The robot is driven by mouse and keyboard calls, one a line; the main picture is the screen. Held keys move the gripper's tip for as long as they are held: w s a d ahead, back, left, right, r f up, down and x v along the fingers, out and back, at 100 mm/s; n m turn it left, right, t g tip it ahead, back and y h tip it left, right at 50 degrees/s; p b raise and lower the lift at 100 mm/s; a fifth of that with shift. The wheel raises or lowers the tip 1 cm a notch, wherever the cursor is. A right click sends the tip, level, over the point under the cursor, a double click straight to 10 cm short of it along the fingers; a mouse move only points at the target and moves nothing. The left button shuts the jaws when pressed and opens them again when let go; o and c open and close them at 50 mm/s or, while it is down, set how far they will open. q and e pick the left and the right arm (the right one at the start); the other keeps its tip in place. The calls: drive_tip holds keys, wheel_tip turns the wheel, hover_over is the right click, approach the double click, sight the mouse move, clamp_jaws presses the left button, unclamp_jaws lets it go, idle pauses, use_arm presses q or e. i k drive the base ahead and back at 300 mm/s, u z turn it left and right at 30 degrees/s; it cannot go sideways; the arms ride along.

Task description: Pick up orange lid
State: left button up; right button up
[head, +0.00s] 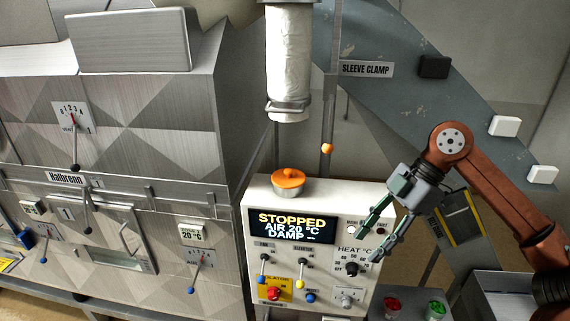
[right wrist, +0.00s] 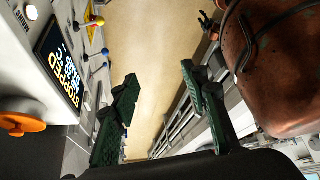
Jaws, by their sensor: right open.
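The orange lid (head: 288,178) sits on a small round metal pot (head: 288,188) on top of the white control panel, towards its left side. It also shows at the left edge of the right wrist view (right wrist: 22,123), partly cut off. My right gripper (head: 367,247) is open and empty in front of the panel's right side. It is right of the lid and apart from it, with its fingers pointing down and left. In the right wrist view, the space between its fingers (right wrist: 158,75) is empty. My left gripper does not show in the head view.
The control panel (head: 335,215) has a STOPPED display, levers and knobs near my right gripper. A white sleeve (head: 290,70) with a clamp hangs above the lid. A small orange ball (head: 327,148) stands behind it. Red and green buttons (head: 392,305) lie below right.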

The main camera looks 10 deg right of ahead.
sight(287, 178)
drive_tip(key=i, duration=1.2)
